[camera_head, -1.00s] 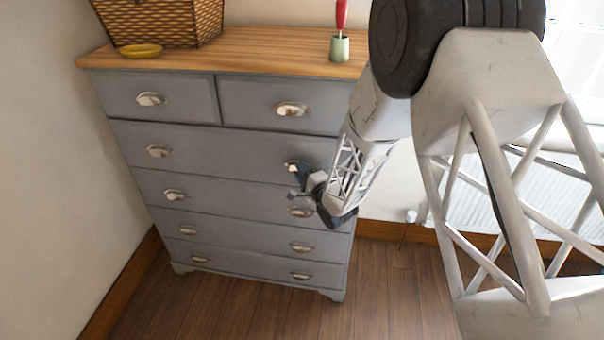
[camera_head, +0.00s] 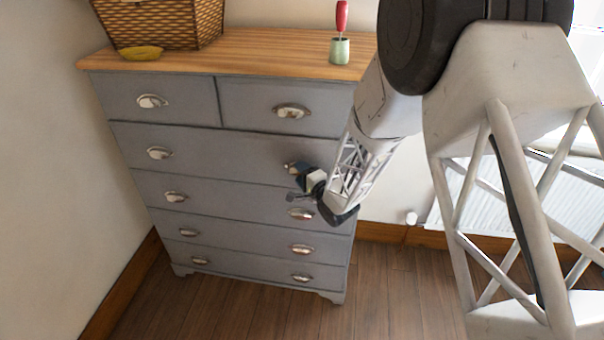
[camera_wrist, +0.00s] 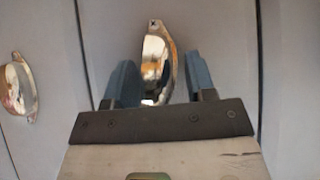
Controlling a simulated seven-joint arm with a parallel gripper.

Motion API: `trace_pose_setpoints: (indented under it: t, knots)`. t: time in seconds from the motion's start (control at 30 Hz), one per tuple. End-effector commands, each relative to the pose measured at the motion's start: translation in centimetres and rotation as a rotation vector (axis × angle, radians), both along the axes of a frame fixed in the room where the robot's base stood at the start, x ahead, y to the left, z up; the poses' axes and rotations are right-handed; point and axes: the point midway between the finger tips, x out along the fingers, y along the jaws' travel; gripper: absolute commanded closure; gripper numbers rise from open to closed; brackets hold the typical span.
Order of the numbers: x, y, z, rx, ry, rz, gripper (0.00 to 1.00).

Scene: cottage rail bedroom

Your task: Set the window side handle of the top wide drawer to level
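The top wide drawer (camera_head: 220,147) is shut, in the grey dresser below the two small drawers. Its window side handle (camera_head: 291,168) is a silver cup pull, partly hidden by my gripper in the head view. My gripper (camera_head: 302,183) is at this handle. In the wrist view, a cup pull (camera_wrist: 157,62) stands between my two blue fingers (camera_wrist: 160,82), with gaps on both sides. The fingers are open and do not visibly grip it. The pull runs nearly along the drawer edges; any small tilt is hard to tell.
Another cup pull (camera_wrist: 18,88) is at the left in the wrist view. The lower drawer's right pull (camera_head: 301,214) is close below my gripper. A wicker basket (camera_head: 160,22), a yellow dish (camera_head: 141,53) and a green cup (camera_head: 340,50) with a red-handled tool stand on top.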

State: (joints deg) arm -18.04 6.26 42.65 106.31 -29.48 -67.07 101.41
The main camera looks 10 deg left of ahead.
Motion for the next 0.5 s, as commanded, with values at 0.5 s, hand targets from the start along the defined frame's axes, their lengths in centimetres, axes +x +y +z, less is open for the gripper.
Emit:
trace_pose_setpoints:
  t: [0.5]
  knots:
    - [-0.54,-0.69,0.34,0.003,-0.004,-0.001,0.51]
